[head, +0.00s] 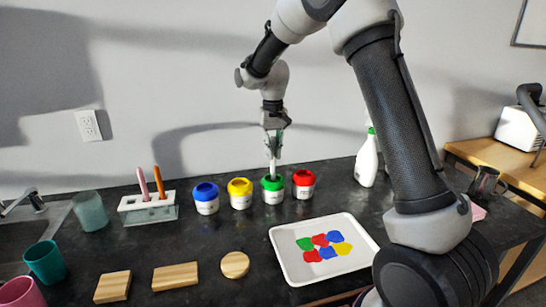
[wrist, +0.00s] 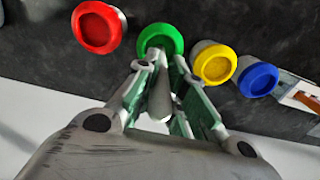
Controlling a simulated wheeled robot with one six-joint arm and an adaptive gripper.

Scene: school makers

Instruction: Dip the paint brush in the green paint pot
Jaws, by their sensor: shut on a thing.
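My gripper (head: 274,142) points straight down above the green paint pot (head: 272,194), shut on a pale paint brush (head: 273,168). The brush hangs upright, its lower end over or in the opening of the green pot; I cannot tell how deep it reaches. In the wrist view the gripper (wrist: 158,68) shows with the brush (wrist: 160,98) between its fingers, lined up with the green pot (wrist: 175,38). The brush's lower end is hard to make out there.
The blue pot (head: 206,205) and yellow pot (head: 240,200) stand left of the green one, the red pot (head: 303,190) close on its right. A brush holder (head: 130,209) with two brushes is at left. A white paint tray (head: 290,268) lies in front; a spray bottle (head: 367,165) stands right.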

